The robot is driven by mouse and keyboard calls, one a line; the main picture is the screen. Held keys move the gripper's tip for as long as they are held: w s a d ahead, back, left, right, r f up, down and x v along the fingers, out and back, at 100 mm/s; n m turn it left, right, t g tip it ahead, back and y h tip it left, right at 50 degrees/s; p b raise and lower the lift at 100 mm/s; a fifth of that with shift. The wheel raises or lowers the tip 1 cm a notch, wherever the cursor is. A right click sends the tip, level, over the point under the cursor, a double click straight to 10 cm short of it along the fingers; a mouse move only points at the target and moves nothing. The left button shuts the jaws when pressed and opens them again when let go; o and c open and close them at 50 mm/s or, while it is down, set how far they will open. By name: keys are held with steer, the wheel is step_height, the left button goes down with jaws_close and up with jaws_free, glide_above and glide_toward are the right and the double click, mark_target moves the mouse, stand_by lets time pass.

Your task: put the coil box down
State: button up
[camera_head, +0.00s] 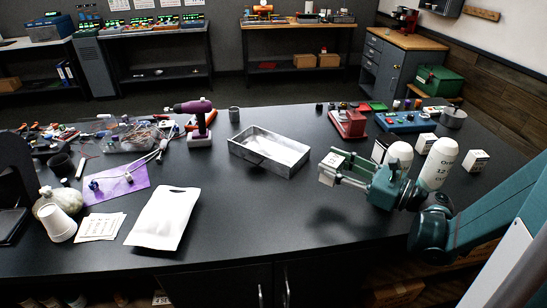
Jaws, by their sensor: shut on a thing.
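My gripper (343,173) reaches in from the right over the black table. It is shut on a small white box with dark print, the coil box (328,164), at its fingertips. The print is too small to read. Part of the box is hidden by the fingers.
An empty metal tray (270,150) stands left of the box. Small white boxes (425,143) (477,160) and white cylinders (438,163) stand near my arm. A white pouch (164,218) lies at left. The table's front middle is clear.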

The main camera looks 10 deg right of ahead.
mark_target(330, 179)
steer(key=shift+f, duration=0.1)
steer(key=shift+f+b, duration=1.05)
steer(key=shift+f, duration=1.75)
steer(key=shift+f+b, duration=0.75)
steer(key=shift+f, duration=1.35)
steer(key=shift+f, duration=0.1)
steer(key=o, duration=1)
steer(key=shift+r, duration=0.2)
